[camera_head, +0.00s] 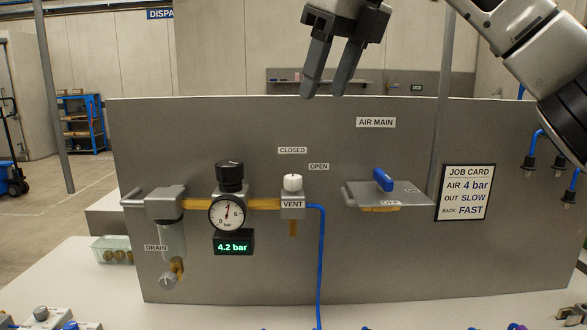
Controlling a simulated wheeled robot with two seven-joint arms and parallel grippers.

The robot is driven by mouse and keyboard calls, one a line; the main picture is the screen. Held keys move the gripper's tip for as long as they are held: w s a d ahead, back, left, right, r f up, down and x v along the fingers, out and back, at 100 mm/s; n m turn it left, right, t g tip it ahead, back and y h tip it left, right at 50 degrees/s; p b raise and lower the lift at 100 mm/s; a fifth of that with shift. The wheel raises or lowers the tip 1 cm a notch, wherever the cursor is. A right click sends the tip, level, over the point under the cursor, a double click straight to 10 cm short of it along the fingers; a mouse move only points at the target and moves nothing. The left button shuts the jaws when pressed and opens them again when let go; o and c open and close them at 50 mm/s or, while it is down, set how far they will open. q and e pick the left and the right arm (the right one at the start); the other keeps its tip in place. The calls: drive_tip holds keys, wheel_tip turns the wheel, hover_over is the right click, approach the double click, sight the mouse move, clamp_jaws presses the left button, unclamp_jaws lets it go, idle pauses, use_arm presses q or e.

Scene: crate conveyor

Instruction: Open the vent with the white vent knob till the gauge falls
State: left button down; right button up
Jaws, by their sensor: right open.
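The white vent knob (292,182) sits on top of the grey vent block (293,207), which is labelled VENT, on the upright grey panel. CLOSED and OPEN labels are above it; I cannot tell which way the knob is turned. The round gauge (227,213) is to its left, below a black knob (230,172). The green readout (233,246) under the gauge shows 4.2 bar. My right gripper (325,96) is open and empty, pointing down at the panel's top edge, above and slightly right of the knob and apart from it. My left gripper is not in view.
A blue-handled valve (383,180) under the AIR MAIN label and a job card (467,192) are on the panel to the right. A drain bowl (171,240) is at left. A blue hose (321,265) runs down from the vent block. The panel's lower middle is mostly bare.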

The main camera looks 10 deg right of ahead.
sight(293, 177)
drive_tip(key=x, duration=1.5)
drive_tip(key=shift+a+b, duration=0.1)
drive_tip(key=shift+b, duration=0.25)
drive_tip(key=c, duration=1)
